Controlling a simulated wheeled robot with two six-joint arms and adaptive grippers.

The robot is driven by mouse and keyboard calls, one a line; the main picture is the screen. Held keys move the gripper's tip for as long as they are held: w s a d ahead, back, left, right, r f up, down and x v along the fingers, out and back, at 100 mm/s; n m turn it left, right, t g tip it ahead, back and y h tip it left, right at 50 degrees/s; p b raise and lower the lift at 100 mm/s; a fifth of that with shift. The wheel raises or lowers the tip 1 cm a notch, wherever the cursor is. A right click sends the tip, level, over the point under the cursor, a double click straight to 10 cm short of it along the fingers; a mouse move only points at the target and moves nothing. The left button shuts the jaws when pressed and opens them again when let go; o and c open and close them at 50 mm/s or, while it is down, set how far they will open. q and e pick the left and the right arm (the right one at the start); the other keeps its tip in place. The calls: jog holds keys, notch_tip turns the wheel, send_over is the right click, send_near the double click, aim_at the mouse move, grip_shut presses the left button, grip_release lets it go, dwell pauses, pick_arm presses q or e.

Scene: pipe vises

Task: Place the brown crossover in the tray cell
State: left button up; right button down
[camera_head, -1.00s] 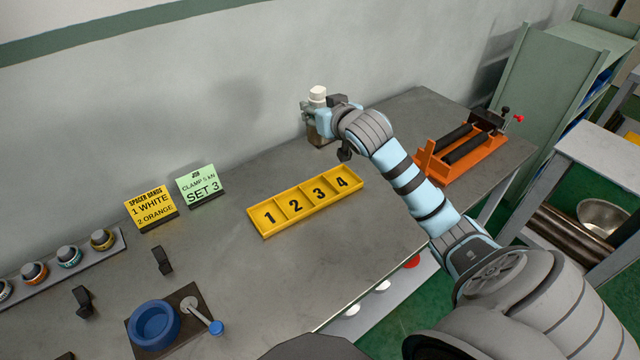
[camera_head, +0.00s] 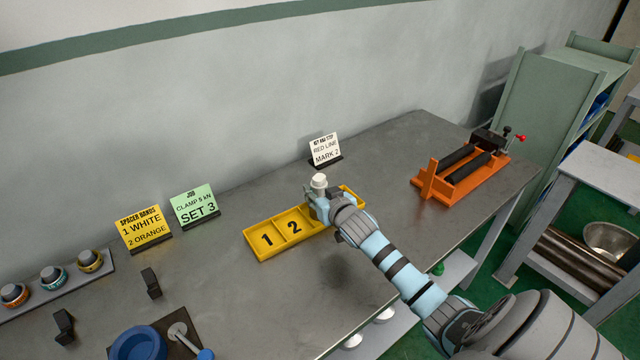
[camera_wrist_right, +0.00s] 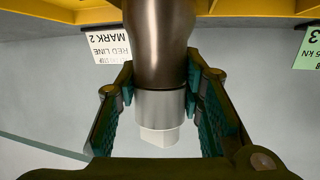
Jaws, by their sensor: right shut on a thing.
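The brown crossover (camera_wrist_right: 160,45) is a smooth brown tube with a silver collar and a white end. My right gripper (camera_wrist_right: 160,95) is shut on it around the collar in the right wrist view. In the head view the white end (camera_head: 319,181) points up from my right gripper (camera_head: 322,205). The gripper is at the right half of the yellow tray (camera_head: 257,257). Cells 1 and 2 show empty; the gripper and arm hide most of the rest. I cannot tell whether the crossover's lower end touches the tray. My left gripper is out of view.
A white sign (camera_head: 324,149) stands behind the tray. Green (camera_head: 194,206) and yellow (camera_head: 145,229) signs stand to its left. An orange vise (camera_head: 461,168) with dark rollers is at the right. A blue ring-shaped dish (camera_head: 138,345) is at the front left.

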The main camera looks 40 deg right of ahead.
jog(key=c, duration=1.1)
grip_release()
jog(key=p+v, duration=0.3)
jog(key=v, duration=0.9)
jog(key=shift+s, duration=0.1)
